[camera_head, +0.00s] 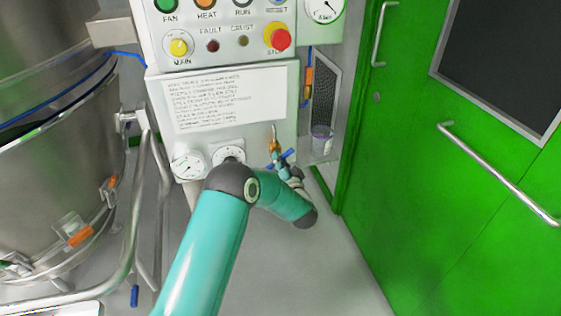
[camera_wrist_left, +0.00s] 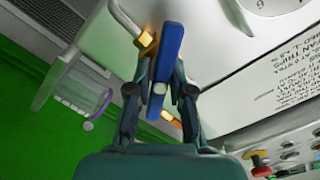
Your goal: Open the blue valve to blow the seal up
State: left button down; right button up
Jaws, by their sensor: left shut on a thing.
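The blue valve handle (camera_head: 288,154) shows as a short blue bar at the lower right of the control cabinet, by a small brass fitting (camera_head: 274,146). In the left wrist view the blue handle (camera_wrist_left: 171,45) stands between the two fingers, with a brass piece (camera_wrist_left: 146,41) and a bent metal tube beside it. My left gripper (camera_head: 280,163) is at the handle and shut on it; the wrist view shows its fingers (camera_wrist_left: 160,88) on both sides of the bar. My own arm hides part of the cabinet's lower edge. My right gripper is not in view.
Two dial gauges, one on the left (camera_head: 188,164) and one partly hidden (camera_head: 229,153), sit left of the valve. A notice (camera_head: 225,98) and button panel are above. A steel vessel (camera_head: 60,170) with rails stands left; a green door (camera_head: 450,160) is right. A clear cup (camera_head: 321,140) hangs near the valve.

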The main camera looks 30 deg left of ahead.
pick_arm(q)
jog(key=shift+f, duration=0.1)
jog(key=n+b, duration=0.3)
jog(key=shift+f, duration=0.15)
jog(key=n+b, duration=1.2)
jog(key=c, duration=1.9)
grip_release()
jog(key=shift+n+b, duration=0.6)
jog(key=shift+o, duration=1)
jog(key=shift+r+n+b, duration=0.2)
jog(key=shift+n+b, duration=0.5)
jog(key=shift+n, duration=0.2)
jog(key=o, duration=1.1)
